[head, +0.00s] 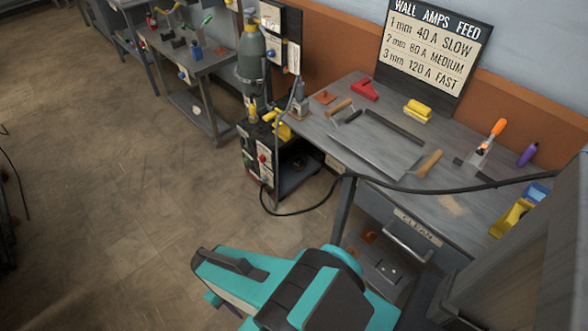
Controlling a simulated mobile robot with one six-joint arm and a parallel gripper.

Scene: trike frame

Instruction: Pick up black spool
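I cannot make out a black spool for certain in the head view. My teal and black arm fills the bottom middle of the view. Its gripper does not show clearly, and no fingertips are visible. The arm is in front of the floor, to the left of the grey workbench (375,158), and hides part of what lies below it.
The bench holds a yellow block (418,110), a red piece (364,91), a wooden-handled tool (429,163), an orange-tipped tool (490,136) and a purple bottle (527,155). A black cable (425,191) crosses its front. A gas cylinder (251,55) stands left.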

